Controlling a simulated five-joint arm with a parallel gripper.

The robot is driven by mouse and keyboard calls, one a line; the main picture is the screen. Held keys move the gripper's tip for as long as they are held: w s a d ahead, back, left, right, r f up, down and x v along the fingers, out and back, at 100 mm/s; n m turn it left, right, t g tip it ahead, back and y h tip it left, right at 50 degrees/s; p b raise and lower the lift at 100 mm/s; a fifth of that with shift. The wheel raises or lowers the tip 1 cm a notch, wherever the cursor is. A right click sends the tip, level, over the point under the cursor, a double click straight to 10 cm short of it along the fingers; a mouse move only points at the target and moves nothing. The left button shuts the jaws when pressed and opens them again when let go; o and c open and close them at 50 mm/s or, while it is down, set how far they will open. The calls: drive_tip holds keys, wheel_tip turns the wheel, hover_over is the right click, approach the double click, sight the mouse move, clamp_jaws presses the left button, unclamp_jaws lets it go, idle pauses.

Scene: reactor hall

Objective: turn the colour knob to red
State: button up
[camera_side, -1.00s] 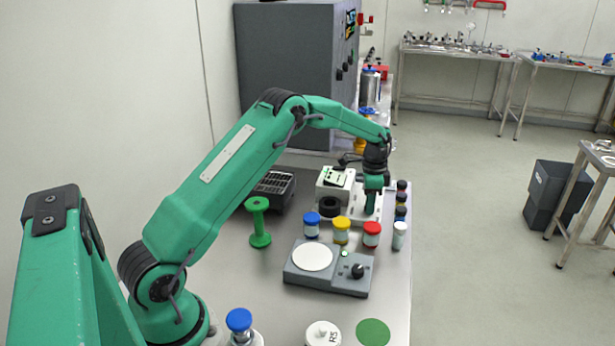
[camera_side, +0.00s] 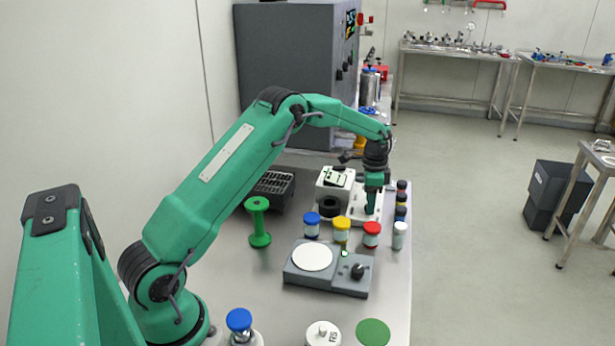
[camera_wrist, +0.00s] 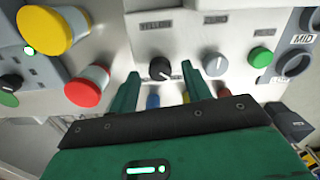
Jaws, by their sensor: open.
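The colour knob (camera_wrist: 160,68) looks like a black round dial with a pale pointer mark, on a white panel (camera_wrist: 190,43) with small labels above and below it. The label texts are mostly too blurred to read. My gripper (camera_wrist: 160,88) is open in the wrist view. Its two green fingers stand apart, and the knob shows just beyond the gap between them. I cannot tell whether a finger touches it. In the side view my gripper (camera_side: 370,207) points down over the white panel, behind the red-lidded jar (camera_side: 371,234). The knob is hidden there.
A grey round button (camera_wrist: 215,64) and a green one (camera_wrist: 260,57) are right of the knob. Yellow-lidded (camera_side: 341,229) and blue-lidded (camera_side: 311,224) jars stand in front of the panel.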

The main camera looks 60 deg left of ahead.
wheel_tip(320, 180, up, 7)
idle(0.5)
drive_tip(key=shift+r, duration=0.1)
drive_tip(key=shift+d+r, duration=0.15)
drive_tip(key=shift+r, duration=0.05)
drive_tip(key=s+d+r+n+t, duration=0.1)
drive_tip(key=s+d+r+n, duration=0.1)
drive_tip(key=s+d+r, duration=0.45)
drive_tip(key=s+d+r+n+t, duration=0.2)
drive_tip(key=s+d+r, duration=0.1)
drive_tip(key=s+r, duration=0.6)
drive_tip(key=s+d+f+n+t, duration=0.1)
drive_tip(key=s+d, duration=0.1)
drive_tip(key=s, duration=0.8)
drive_tip(key=s+d+f+n+t, duration=0.1)
drive_tip(key=s+d+f+n, duration=0.1)
drive_tip(key=s, duration=0.7)
drive_tip(key=shift+s+d+n+t, duration=0.3)
drive_tip(key=shift+s+d, duration=0.05)
drive_tip(key=shift+d, duration=0.15)
